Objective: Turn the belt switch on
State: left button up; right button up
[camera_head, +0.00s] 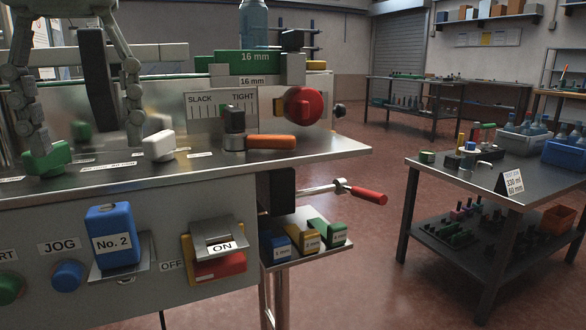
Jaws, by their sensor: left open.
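A green block-like knob (50,160) and a white one (160,146) sit on the machine's steel top (310,148), with labels too small to read. I cannot tell which control is the belt switch. A yellow-and-red switch (222,268) with a metal flap marked ON is on the front panel, with OFF printed to its left. My left gripper (86,147) is open over the steel top at the left. Its left finger is at the green knob; I cannot tell whether they touch. Its right finger is just left of the white knob. My right gripper is not in view.
A blue No. 2 block (113,238) sits on a front bracket beside the blue JOG button (68,275). An orange-handled lever (270,142) and red knob (303,106) stand right of the white knob. A red-handled crank (368,195) sticks out right. A side table (455,178) stands beyond open floor.

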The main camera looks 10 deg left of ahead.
aim_at(204, 271)
jog(key=k, duration=2)
